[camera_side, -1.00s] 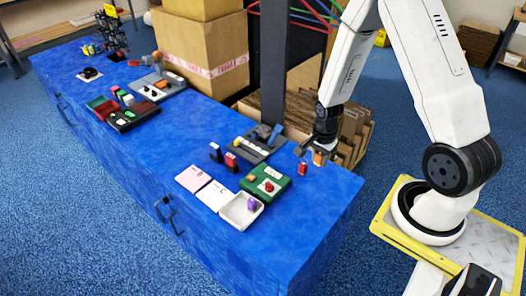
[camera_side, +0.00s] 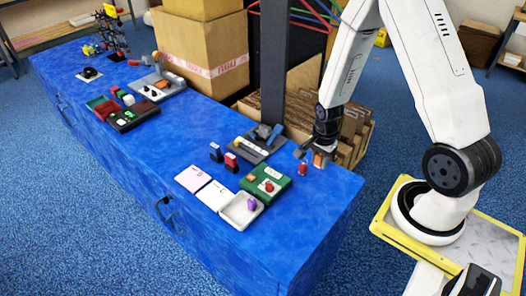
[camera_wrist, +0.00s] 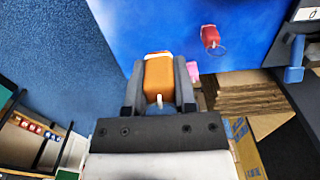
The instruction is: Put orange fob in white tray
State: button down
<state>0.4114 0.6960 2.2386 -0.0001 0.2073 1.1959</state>
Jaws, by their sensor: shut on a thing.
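My gripper (camera_wrist: 159,92) is shut on the orange fob (camera_wrist: 159,77), which sits between the two fingers in the wrist view. In the side view the orange fob (camera_side: 319,160) hangs from my gripper (camera_side: 318,152), near the right back edge of the blue bench. The white tray (camera_side: 242,211) lies near the bench's front edge, to the left and nearer than my gripper, with a purple fob (camera_side: 251,204) in it. The white tray is not seen in the wrist view.
A red fob (camera_side: 303,169) is on the bench close to my gripper. A green tray (camera_side: 278,187) with a red thing adjoins the white tray. A dark column (camera_side: 272,75) and cartons (camera_side: 205,50) stand behind.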

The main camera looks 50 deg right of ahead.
jog(key=s+a, duration=0.2)
jog(key=a, duration=1.8)
jog(key=shift+s+a+r+n, duration=0.2)
jog(key=shift+a+r+n, duration=0.1)
jog(key=shift+r, duration=0.05)
send_over(239, 220)
jog(key=shift+s+d+f, duration=0.1)
jog(key=shift+f, duration=2.25)
jog(key=shift+s+f, duration=0.1)
jog(key=shift+f, duration=2.2)
jog(key=shift+w+f, duration=0.15)
jog(key=shift+f, duration=0.05)
jog(key=shift+w+f, duration=0.1)
jog(key=shift+f, duration=1.55)
